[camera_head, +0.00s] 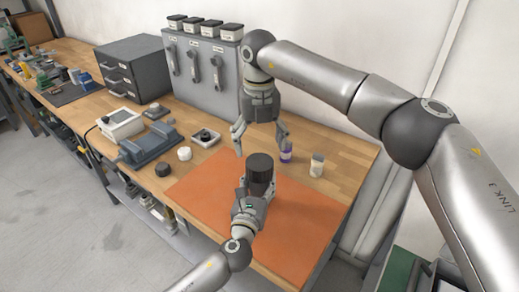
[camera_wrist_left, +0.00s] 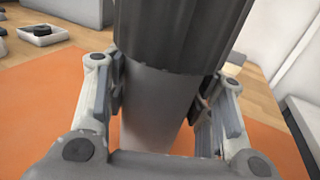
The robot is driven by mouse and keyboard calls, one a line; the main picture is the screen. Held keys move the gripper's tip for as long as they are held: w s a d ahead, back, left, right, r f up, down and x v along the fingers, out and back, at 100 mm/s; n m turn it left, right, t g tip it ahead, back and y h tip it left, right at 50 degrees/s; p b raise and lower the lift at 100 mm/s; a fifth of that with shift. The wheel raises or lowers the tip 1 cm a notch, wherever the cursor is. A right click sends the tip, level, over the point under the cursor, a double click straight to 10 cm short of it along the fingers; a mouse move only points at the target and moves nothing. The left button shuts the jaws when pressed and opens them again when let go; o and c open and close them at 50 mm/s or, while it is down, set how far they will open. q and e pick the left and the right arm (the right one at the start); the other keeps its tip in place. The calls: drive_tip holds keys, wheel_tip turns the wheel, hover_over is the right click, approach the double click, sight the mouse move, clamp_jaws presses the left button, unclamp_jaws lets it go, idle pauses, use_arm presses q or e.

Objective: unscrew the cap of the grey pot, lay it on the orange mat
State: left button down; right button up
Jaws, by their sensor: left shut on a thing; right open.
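The grey pot (camera_head: 258,184) stands upright over the orange mat (camera_head: 310,208) with its wide dark ribbed cap (camera_head: 260,162) on top. In the left wrist view the cap (camera_wrist_left: 182,35) fills the upper middle, above the smooth grey pot body (camera_wrist_left: 158,105). My left gripper (camera_head: 256,187) is shut on the pot body, one finger on each side, below the cap. I cannot tell whether the pot touches the mat. My right gripper (camera_head: 262,139) points down, open and empty, just above and behind the cap, its fingers spread apart.
A purple-labelled bottle (camera_head: 286,154) and a small pale jar (camera_head: 317,165) stand behind the mat. A white round piece (camera_head: 184,153), a dark one (camera_head: 163,168) and a small tray (camera_head: 206,138) lie to the left. A grey cabinet (camera_head: 202,75) stands behind. The mat's right part is clear.

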sight(260, 161)
drive_tip(key=m, duration=1.4)
drive_tip(key=shift+m, duration=0.4)
drive_tip(key=m, duration=0.3)
drive_tip(key=shift+m, duration=0.3)
drive_tip(key=shift+f, duration=4)
